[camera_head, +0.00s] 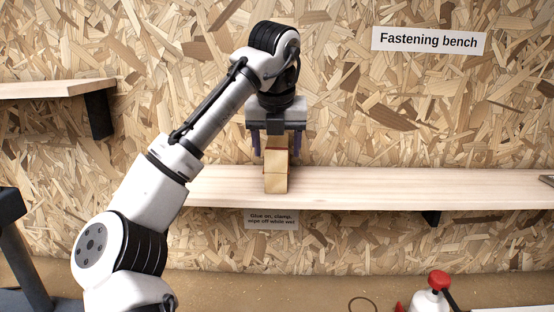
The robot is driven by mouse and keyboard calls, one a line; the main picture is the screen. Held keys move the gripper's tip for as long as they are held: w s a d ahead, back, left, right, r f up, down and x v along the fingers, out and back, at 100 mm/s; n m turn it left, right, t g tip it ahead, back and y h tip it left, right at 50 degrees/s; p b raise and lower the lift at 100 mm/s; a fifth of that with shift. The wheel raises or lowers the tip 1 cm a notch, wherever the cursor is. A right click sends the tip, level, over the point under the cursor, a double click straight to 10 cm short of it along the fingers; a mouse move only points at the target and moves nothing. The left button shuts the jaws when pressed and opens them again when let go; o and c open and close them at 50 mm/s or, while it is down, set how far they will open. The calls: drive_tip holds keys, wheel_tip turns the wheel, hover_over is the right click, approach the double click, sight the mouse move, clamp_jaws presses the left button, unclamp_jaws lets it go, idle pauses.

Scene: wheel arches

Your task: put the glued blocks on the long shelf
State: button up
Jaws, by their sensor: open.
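The glued blocks (276,181) are a light tan wooden stack standing upright on the long shelf (370,188), left of its middle. A seam shows between the lower and upper parts, and a darker reddish-brown piece shows near the top. My gripper (276,150) points down directly over the blocks. Its two dark purple fingers are open, one on each side of the upper part of the stack. I cannot tell whether either finger touches the wood. The top of the stack is partly hidden by the gripper body.
A shorter shelf (45,88) is at the upper left on a black bracket. A label (271,220) about glue and clamping is under the long shelf's front edge. A white bottle with a red cap (431,298) stands at the lower right.

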drive_tip(key=v, duration=0.8)
drive_tip(key=shift+s+r, duration=0.15)
drive_tip(key=shift+r, duration=0.15)
drive_tip(key=shift+f, duration=0.1)
